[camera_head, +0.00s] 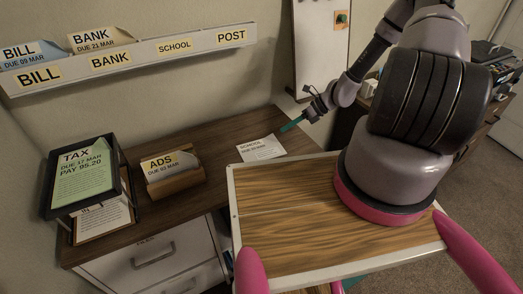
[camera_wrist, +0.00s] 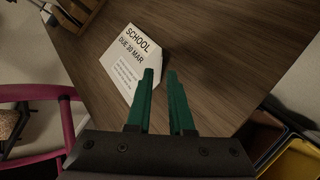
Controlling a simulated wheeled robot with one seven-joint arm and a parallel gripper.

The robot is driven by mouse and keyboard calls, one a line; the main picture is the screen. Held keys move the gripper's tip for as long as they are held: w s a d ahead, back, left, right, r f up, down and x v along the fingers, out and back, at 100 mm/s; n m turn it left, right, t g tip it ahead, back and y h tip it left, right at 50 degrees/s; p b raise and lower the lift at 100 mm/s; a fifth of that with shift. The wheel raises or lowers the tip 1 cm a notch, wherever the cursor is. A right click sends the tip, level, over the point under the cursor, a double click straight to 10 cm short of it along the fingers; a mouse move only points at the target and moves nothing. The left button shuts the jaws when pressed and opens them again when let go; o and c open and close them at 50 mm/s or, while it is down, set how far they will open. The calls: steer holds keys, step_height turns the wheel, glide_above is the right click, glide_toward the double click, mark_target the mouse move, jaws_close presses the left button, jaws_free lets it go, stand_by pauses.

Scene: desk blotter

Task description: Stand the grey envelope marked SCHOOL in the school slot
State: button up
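The pale grey envelope marked SCHOOL (camera_wrist: 128,60) lies flat on the brown desk; in the head view it (camera_head: 262,149) lies near the back right, its print too small to read surely. My gripper (camera_head: 291,125) is just right of it; in the wrist view its teal fingers (camera_wrist: 160,73) are apart with nothing seen gripped, the left one overlapping the envelope's right edge. Whether they touch it I cannot tell. The school slot, labelled SCHOOL (camera_head: 175,46), is in the white wall rack (camera_head: 130,62) between BANK and POST; no envelope shows above it.
BILL (camera_head: 35,51) and BANK (camera_head: 100,37) envelopes stand in the rack. On the desk are an ADS holder (camera_head: 176,183) and a black tray stand (camera_head: 48,190) with a green TAX sheet (camera_head: 82,174). A wood-topped board (camera_head: 290,225) lies in front. Desk between holder and envelope is clear.

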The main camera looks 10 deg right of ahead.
mark_target(268, 148)
steer(key=x, duration=0.5)
steer(key=shift+w+a, duration=0.3)
steer(key=shift+a, duration=0.05)
jaws_close()
